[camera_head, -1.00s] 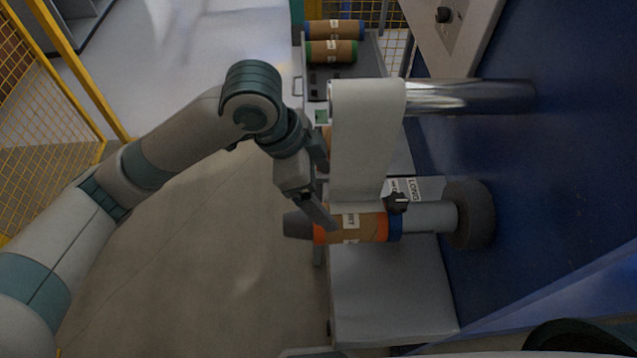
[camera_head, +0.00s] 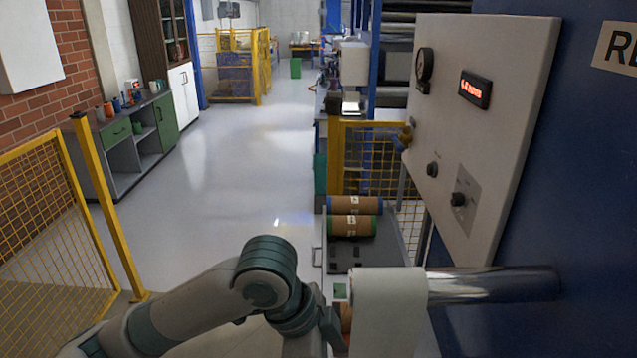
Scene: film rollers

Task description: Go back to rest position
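My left arm comes in from the lower left, and its teal-banded wrist stands beside the white film. Only the upper part of my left gripper shows at the bottom edge; its fingertips are cut off, so I cannot tell if it is open or shut. My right arm and gripper are out of view. The white film (camera_head: 388,312) hangs over a shiny metal roller (camera_head: 495,284) that sticks out from the blue machine. Two brown film rolls lie on the cart behind: one with blue ends (camera_head: 354,205), one with green ends (camera_head: 351,226).
The grey cart (camera_head: 362,256) stands left of the blue machine (camera_head: 585,180). A white control panel (camera_head: 478,120) with a gauge and red display juts out at upper right. Yellow mesh fences stand at left (camera_head: 40,195) and behind the cart. The floor (camera_head: 235,170) between is clear.

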